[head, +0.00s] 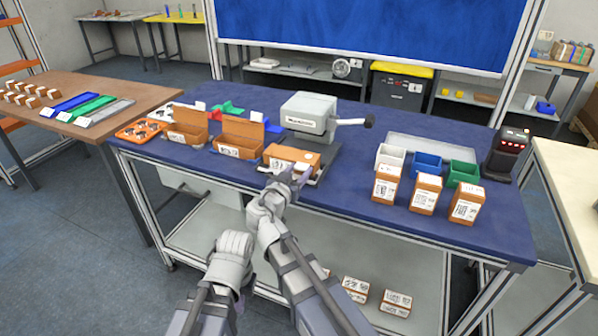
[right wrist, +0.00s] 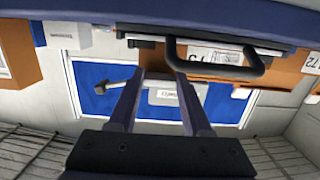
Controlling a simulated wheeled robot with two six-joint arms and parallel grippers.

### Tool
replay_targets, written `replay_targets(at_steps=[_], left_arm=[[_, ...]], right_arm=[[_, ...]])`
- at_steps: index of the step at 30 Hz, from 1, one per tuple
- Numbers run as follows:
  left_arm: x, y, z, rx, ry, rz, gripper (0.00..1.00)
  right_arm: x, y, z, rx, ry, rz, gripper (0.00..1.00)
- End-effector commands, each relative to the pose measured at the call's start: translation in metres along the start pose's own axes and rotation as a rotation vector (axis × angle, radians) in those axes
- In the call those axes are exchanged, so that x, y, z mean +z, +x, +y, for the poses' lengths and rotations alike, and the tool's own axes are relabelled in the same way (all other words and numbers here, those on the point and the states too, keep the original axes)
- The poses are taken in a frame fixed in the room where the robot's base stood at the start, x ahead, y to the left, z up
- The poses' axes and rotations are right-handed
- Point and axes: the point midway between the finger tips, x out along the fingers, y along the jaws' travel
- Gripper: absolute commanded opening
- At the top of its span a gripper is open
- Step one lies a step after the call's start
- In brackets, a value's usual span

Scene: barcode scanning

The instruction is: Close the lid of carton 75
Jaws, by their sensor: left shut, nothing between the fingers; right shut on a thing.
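Carton 75 (head: 292,154) is an orange-brown box with a white label, lying in front of the grey machine. In the right wrist view, which is upside down, its label with "75" (right wrist: 205,57) shows near my fingertips. From the head, its top looks low and nearly flat; I cannot tell whether the lid is fully down. My left gripper (head: 238,243) is shut and empty, short of the table edge.
Two cartons with raised lids (head: 238,137) (head: 187,123) stand to the left. The grey machine (head: 308,115) with a side handle is behind carton 75. Several upright cartons (head: 424,195) and small bins (head: 427,164) stand to the right. The blue table (head: 345,190) is bare between.

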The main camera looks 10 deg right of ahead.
Motion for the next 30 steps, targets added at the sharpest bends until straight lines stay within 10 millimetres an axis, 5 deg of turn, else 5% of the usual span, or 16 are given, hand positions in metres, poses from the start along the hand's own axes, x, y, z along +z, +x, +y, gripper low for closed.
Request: replay_targets(at_steps=[16, 17, 24, 30], left_arm=[[-0.0002, 0.0027, 0.0003, 0.000, 0.000, 0.000, 0.00], [-0.0002, 0.0027, 0.0003, 0.000, 0.000, 0.000, 0.00], [-0.0001, 0.0024, 0.0002, 0.000, 0.000, 0.000, 0.00], [-0.0001, 0.0021, 0.0002, 0.000, 0.000, 0.000, 0.00]], right_arm=[[0.0045, 0.0005, 0.0005, 0.002, 0.006, -0.008, 0.00], [0.0046, 0.0005, 0.0005, 0.002, 0.006, -0.009, 0.52], [0.0036, 0.0005, 0.0003, 0.001, 0.004, -0.006, 0.79], [0.0030, 0.0005, 0.0001, 0.000, 0.003, -0.004, 0.80]])
